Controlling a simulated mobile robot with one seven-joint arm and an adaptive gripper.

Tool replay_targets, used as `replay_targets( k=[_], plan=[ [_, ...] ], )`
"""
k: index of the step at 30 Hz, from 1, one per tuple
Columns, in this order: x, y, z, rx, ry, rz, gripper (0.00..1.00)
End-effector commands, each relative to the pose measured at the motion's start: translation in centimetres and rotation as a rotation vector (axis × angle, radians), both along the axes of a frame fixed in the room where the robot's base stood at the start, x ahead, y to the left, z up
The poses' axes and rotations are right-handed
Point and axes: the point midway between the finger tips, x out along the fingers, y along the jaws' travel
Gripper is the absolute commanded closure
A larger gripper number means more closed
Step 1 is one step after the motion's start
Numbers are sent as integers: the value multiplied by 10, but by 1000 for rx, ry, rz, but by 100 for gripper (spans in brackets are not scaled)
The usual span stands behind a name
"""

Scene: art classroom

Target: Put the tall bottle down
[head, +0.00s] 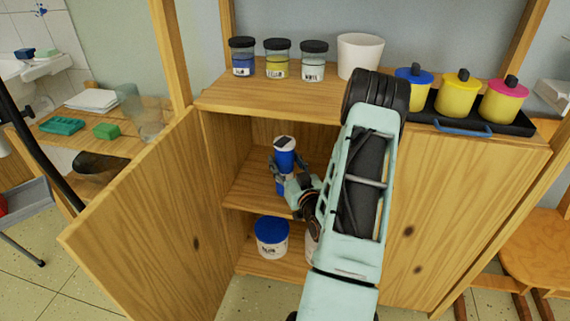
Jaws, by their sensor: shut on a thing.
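A tall blue bottle (285,152) with a white, dark-topped cap stands upright inside the open wooden cabinet, at the middle shelf (250,188). My gripper (287,172) is shut around the bottle, with a finger on each side of its body. The gripper covers part of the bottle's middle, and some blue shows below the fingers. I cannot tell whether the bottle's base touches the shelf.
A blue-lidded white tub (272,237) is on the shelf below, beside another partly hidden tub. The open door (140,225) is at left. Above are paint jars (277,60), a white pot (359,54) and a dark tray (518,125) of lidded yellow pots.

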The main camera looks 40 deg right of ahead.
Motion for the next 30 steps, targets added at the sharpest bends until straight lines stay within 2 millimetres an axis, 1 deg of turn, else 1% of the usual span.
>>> replay_targets(
  k=[5,10,11,15,23,26,29,30],
  plan=[
    [1,0,3,-4,-6,1,100],
    [1,0,-1,-3,-6,1,100],
    [0,0,-3,0,-1,0,52],
    [0,0,-3,0,-1,0,37],
    [0,0,-2,0,-1,0,36],
    [0,0,1,-2,-2,0,36],
    [-12,2,0,1,3,-2,36],
    [-19,4,1,1,3,-3,36]
  ],
)
